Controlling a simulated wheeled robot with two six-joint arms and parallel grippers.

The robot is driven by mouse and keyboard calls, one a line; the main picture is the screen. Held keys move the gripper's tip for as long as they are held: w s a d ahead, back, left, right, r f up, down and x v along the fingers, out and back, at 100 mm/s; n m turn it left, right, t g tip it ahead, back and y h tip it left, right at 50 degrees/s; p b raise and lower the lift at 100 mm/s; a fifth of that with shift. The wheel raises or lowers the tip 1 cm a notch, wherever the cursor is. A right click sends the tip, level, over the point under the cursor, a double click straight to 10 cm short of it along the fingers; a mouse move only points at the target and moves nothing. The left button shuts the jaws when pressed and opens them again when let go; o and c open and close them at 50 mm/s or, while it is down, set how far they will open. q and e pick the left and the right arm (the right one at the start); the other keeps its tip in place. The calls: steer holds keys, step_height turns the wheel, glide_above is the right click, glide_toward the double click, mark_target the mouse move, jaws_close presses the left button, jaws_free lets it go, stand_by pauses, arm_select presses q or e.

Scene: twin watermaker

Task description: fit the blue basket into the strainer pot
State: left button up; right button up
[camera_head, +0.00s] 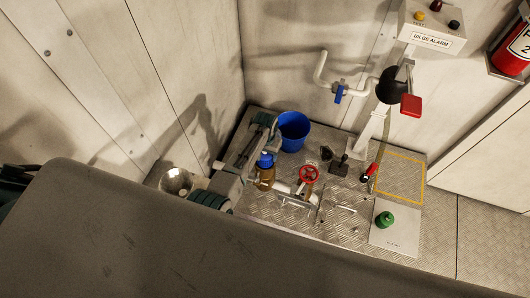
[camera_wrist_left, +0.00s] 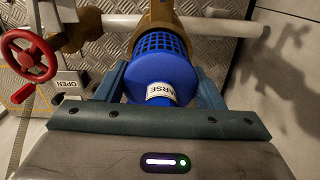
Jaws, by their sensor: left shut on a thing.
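The blue basket (camera_wrist_left: 163,68) has a lattice end, a smooth rounded end and a white label. It also shows in the head view (camera_head: 265,159). My left gripper (camera_wrist_left: 158,80) is shut on it, one finger on each side. In the head view this gripper (camera_head: 264,150) is at the basket, above the strainer pot. The brass strainer pot (camera_head: 265,179) sits on a white pipe. The pot also shows at the top of the left wrist view (camera_wrist_left: 160,12), at the basket's lattice end. I cannot tell how far the basket is inside it. My right gripper is not in view.
A red handwheel (camera_head: 309,174) is close on the right of the pot. A blue bucket (camera_head: 293,131) stands behind. Small dark items (camera_head: 339,166) and a panel with a green knob (camera_head: 385,219) lie further right. Pale walls enclose the back and left.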

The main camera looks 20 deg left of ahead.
mark_target(265, 158)
arm_select(q)
steer(key=shift+f+b, duration=1.4)
steer(key=shift+f, duration=0.55)
steer(key=o, duration=0.9)
step_height(265, 158, up, 11)
steer(key=shift+f, duration=0.1)
